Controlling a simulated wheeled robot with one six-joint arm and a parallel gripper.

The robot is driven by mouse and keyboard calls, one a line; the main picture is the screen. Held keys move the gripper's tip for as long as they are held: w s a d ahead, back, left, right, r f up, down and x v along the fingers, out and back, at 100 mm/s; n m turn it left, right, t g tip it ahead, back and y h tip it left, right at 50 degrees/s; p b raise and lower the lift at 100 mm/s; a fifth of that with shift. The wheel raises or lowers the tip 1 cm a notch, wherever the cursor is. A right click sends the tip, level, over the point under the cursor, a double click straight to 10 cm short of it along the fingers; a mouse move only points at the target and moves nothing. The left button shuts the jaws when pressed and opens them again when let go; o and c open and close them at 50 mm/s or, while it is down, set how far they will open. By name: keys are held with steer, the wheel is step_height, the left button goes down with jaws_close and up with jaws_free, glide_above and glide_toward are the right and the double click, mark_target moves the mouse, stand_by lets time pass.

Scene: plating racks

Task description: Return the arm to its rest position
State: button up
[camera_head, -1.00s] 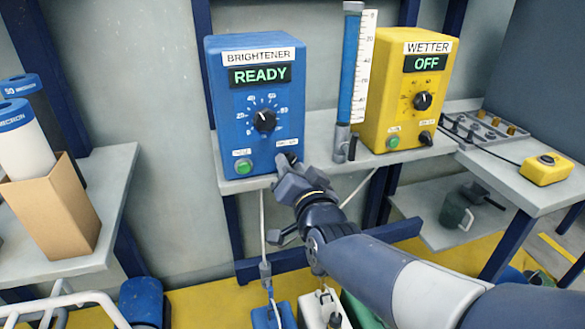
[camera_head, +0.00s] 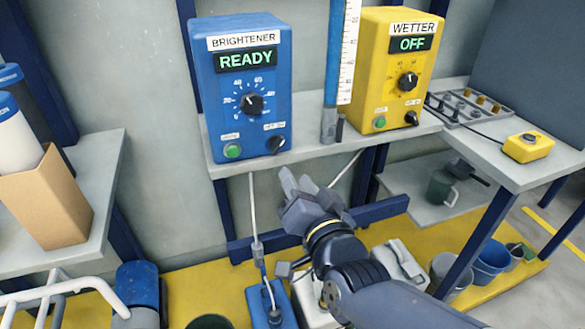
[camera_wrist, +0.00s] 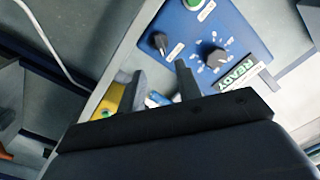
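My gripper (camera_head: 297,183) is in front of and below the shelf edge, apart from the blue brightener box (camera_head: 243,110). In the wrist view the two fingers of my gripper (camera_wrist: 159,82) stand apart with nothing between them. The brightener box also shows in the wrist view (camera_wrist: 235,25), tilted, with its dial, dark switch and green button. Its display reads READY. The yellow wetter box (camera_head: 392,75) stands to the right, and its display reads OFF. My arm reaches in from the lower right.
The boxes stand on a grey shelf (camera_head: 345,147). A clear tube with a blue column (camera_head: 335,60) stands between them. A yellow button box (camera_head: 528,147) is on the right table. Containers, including a blue one (camera_head: 272,305), stand below. A cardboard box (camera_head: 45,205) is at left.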

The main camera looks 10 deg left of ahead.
mark_target(279, 148)
steer(key=shift+s+d, duration=0.1)
steer(key=shift+s, duration=0.1)
steer(key=b+x, duration=0.2)
steer(key=x, duration=0.9)
steer(key=shift+s, duration=0.1)
stand_by(0.4)
